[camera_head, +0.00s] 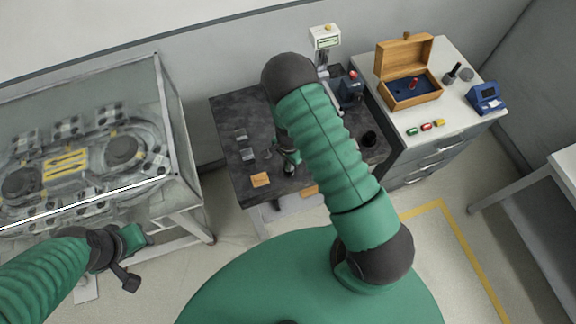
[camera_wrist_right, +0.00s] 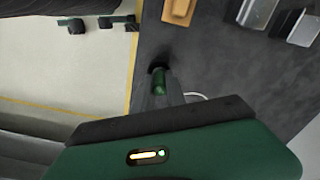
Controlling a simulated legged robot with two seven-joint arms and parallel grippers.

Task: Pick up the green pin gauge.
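A small green piece (camera_head: 411,131) lies beside a red piece (camera_head: 427,127) and a yellow piece (camera_head: 439,122) on the white cabinet top in the head view. My right gripper (camera_head: 288,165) is low over the dark table. In the right wrist view, a green cylinder (camera_wrist_right: 159,84) with a dark end shows between or just beyond the grey fingertips of my right gripper (camera_wrist_right: 162,92). I cannot tell whether they grip it. My left gripper (camera_head: 128,258) is at the lower left, away from the tables; its finger gap is unclear.
The dark table (camera_head: 228,128) carries an orange block (camera_head: 260,180), which also shows in the wrist view (camera_wrist_right: 178,10), and metal blocks (camera_wrist_right: 256,12). An open wooden box (camera_head: 410,98) and a blue device (camera_head: 487,97) stand on the cabinet (camera_head: 465,118). A glass case (camera_head: 172,110) is at left.

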